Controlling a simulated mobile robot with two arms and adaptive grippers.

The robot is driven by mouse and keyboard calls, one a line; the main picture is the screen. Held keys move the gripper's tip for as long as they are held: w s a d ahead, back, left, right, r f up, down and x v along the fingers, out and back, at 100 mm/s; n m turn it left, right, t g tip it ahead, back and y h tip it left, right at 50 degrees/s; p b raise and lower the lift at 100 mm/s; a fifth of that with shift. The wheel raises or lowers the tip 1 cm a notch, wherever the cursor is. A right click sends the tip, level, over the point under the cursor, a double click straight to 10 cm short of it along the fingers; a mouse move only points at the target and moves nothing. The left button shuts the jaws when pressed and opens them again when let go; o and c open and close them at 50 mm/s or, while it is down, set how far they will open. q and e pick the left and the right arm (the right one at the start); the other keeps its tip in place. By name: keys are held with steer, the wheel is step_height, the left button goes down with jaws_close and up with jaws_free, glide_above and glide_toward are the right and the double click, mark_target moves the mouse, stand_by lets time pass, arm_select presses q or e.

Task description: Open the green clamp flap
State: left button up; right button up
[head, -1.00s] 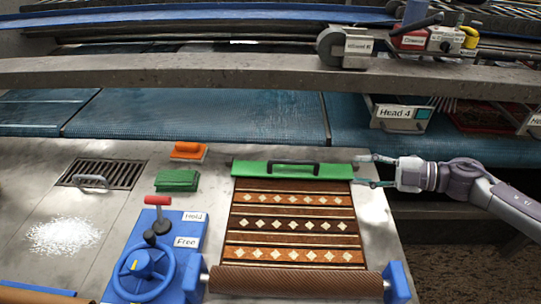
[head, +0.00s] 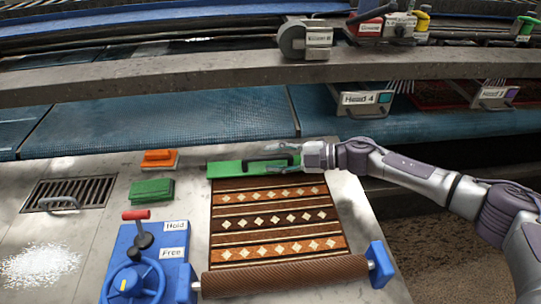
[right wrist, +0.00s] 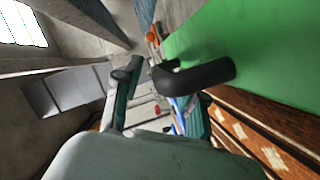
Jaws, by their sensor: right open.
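The green clamp flap (head: 224,169) lies down across the far end of the patterned rug (head: 275,222). Its black bar handle (head: 246,167) is partly hidden by my right gripper (head: 277,156), which comes in from the right. My right gripper is open, with its fingers at the handle. In the right wrist view the black handle (right wrist: 200,75) stands out from the green flap (right wrist: 270,55) just above the gap between the fingers (right wrist: 160,105). I cannot tell whether they touch it. My left gripper is not in view.
A brown roller (head: 285,277) lies across the near end of the rug. A blue control stand (head: 165,245) with a red-topped lever and a wheel is at left. Orange (head: 158,159) and green (head: 152,190) brushes lie left of the flap. A grey beam (head: 200,75) crosses behind.

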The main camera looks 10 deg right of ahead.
steer(key=shift+w+a+f, duration=0.1)
steer(key=shift+w+a, duration=0.1)
steer(key=shift+a, duration=0.4)
jaws_close()
